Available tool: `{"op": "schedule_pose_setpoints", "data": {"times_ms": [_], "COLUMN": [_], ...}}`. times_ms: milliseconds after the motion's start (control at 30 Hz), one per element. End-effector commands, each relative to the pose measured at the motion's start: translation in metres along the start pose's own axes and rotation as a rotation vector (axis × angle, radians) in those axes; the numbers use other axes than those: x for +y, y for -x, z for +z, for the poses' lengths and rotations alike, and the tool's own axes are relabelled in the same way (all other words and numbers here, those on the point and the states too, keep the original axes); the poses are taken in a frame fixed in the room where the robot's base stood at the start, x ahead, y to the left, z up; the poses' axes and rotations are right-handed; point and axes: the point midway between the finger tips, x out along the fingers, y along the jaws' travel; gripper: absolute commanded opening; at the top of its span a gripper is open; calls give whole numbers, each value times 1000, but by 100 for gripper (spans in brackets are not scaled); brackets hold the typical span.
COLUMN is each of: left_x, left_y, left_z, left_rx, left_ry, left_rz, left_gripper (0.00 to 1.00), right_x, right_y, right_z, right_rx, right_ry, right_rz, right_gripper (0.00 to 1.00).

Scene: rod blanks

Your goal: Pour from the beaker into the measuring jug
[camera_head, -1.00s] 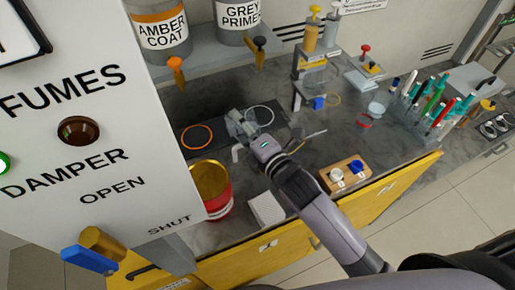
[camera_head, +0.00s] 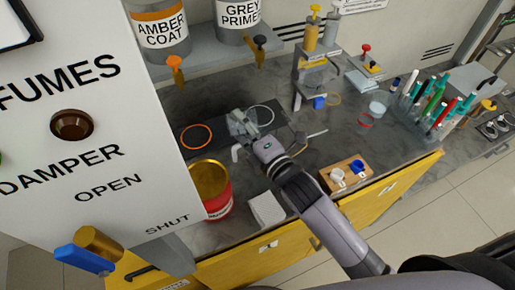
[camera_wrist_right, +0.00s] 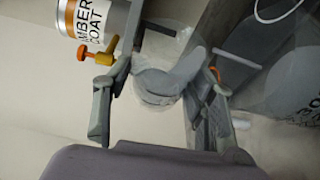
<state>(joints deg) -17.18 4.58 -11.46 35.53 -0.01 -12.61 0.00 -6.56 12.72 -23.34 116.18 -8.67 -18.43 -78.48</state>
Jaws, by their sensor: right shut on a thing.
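My right gripper (camera_head: 243,130) is over the dark mat on the bench, shut on a clear, see-through vessel, which I take to be the beaker (camera_wrist_right: 160,82). In the right wrist view the beaker sits between the two fingers and looks tilted; I cannot see any liquid in it. A larger clear surface with dark markings (camera_wrist_right: 292,88) fills the right of that view; I cannot tell whether it is the measuring jug. The jug does not show clearly in the head view. My left gripper is out of view.
An orange ring (camera_head: 197,136) and a white ring (camera_head: 262,114) lie on the mat. The fume panel (camera_head: 80,90) blocks the left. A pen rack (camera_head: 425,112) stands right.

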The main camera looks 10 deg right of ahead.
Motion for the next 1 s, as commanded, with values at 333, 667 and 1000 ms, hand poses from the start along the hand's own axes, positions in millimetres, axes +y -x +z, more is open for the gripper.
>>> {"op": "schedule_pose_setpoints", "data": {"times_ms": [333,667,1000], "left_x": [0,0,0], "left_y": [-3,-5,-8], "left_z": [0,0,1], "left_rx": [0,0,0], "left_ry": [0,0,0], "left_rz": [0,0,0], "left_gripper": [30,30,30], "right_x": [-2,-2,-4], "right_y": [0,1,1], "right_z": [0,1,2], "right_rx": [0,0,0], "right_ry": [-17,-54,-73], "right_rz": [9,27,37], "right_gripper": [23,23,23]}}
